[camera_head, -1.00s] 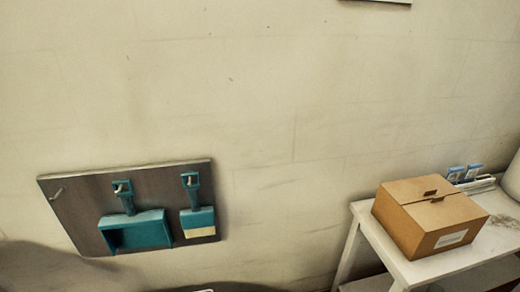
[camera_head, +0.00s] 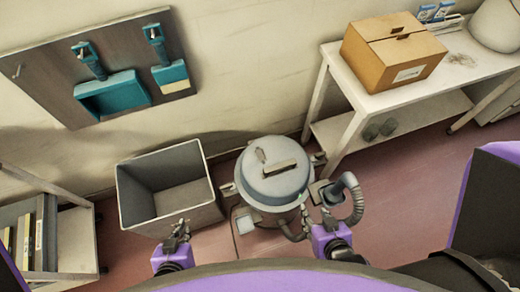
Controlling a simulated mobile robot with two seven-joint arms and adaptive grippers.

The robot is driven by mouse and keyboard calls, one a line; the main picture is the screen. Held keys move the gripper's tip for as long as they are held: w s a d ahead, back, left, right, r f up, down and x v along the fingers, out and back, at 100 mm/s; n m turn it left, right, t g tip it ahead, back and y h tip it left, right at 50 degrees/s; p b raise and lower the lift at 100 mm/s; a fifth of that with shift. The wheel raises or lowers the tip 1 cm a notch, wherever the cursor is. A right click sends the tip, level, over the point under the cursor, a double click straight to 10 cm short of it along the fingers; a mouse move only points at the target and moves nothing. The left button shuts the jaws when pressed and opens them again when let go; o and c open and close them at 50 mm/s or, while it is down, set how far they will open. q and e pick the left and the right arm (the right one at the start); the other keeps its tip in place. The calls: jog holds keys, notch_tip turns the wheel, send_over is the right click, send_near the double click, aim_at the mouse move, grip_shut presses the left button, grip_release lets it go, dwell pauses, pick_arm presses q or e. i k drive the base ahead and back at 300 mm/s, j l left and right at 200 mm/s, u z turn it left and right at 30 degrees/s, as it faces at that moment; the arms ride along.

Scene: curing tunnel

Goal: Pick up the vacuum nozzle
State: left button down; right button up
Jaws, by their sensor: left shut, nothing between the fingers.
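A round grey vacuum canister (camera_head: 273,185) stands on the floor in the middle of the head view. A ribbed grey hose (camera_head: 356,205) curves up at its right. A dark grey-teal end piece (camera_head: 331,192) at the hose's upper end looks like the nozzle; its exact shape is hard to tell. My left gripper (camera_head: 180,230) is shut and empty, in front of the grey bin. My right gripper (camera_head: 318,213) has its fingers apart, just in front of and left of the hose. It appears empty, and I cannot tell whether it touches the hose.
An open grey bin (camera_head: 165,220) stands left of the vacuum. A low shelf (camera_head: 75,240) is at far left. A white table (camera_head: 385,98) with a cardboard box (camera_head: 392,52) is at upper right. A wall board (camera_head: 50,85) holds a teal dustpan (camera_head: 112,95) and brush (camera_head: 169,77).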

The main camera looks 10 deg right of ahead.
aim_at(333, 194)
jog(key=z, duration=1.5)
jog(key=k+l+z, duration=0.2)
jog(key=k, duration=0.2)
jog(key=k+l+z, duration=0.25)
jog(key=k, duration=0.15)
jog(key=j, duration=0.1)
